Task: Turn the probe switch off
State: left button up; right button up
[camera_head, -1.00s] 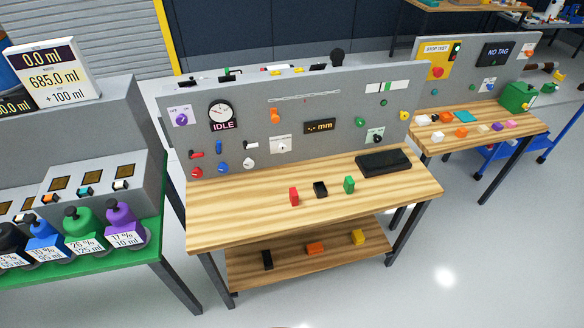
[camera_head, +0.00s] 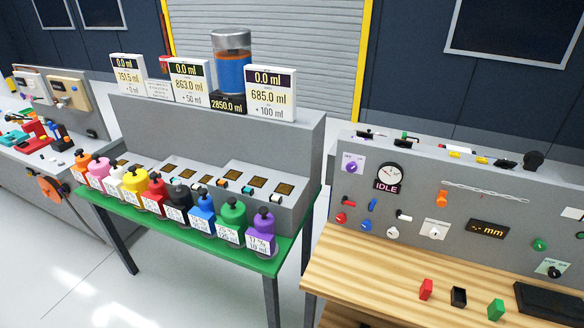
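No label reading "probe" is legible, so I cannot tell which control is the probe switch. The grey panel (camera_head: 400,212) at the right carries several controls. A purple knob (camera_head: 352,167) sits on a white plate at its upper left. A white knob (camera_head: 434,230) is on a plate near the "-.- mm" display (camera_head: 488,229). Another plate with a dark green knob (camera_head: 553,269) is at the lower right. The plates' lettering is too small to read. Neither of my grippers is in view.
The wooden bench (camera_head: 390,290) below the panel holds a red block (camera_head: 426,289), a black block (camera_head: 458,297) and a green block (camera_head: 495,309). A station with several coloured bottles on a green shelf (camera_head: 270,264) stands in the middle. Open floor (camera_head: 70,275) is at the lower left.

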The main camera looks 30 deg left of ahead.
aim_at(352, 167)
jog(key=u, duration=0.6)
jog(key=k, duration=0.4)
jog(key=u, duration=0.9)
jog(key=i, duration=0.95)
jog(key=z, duration=0.2)
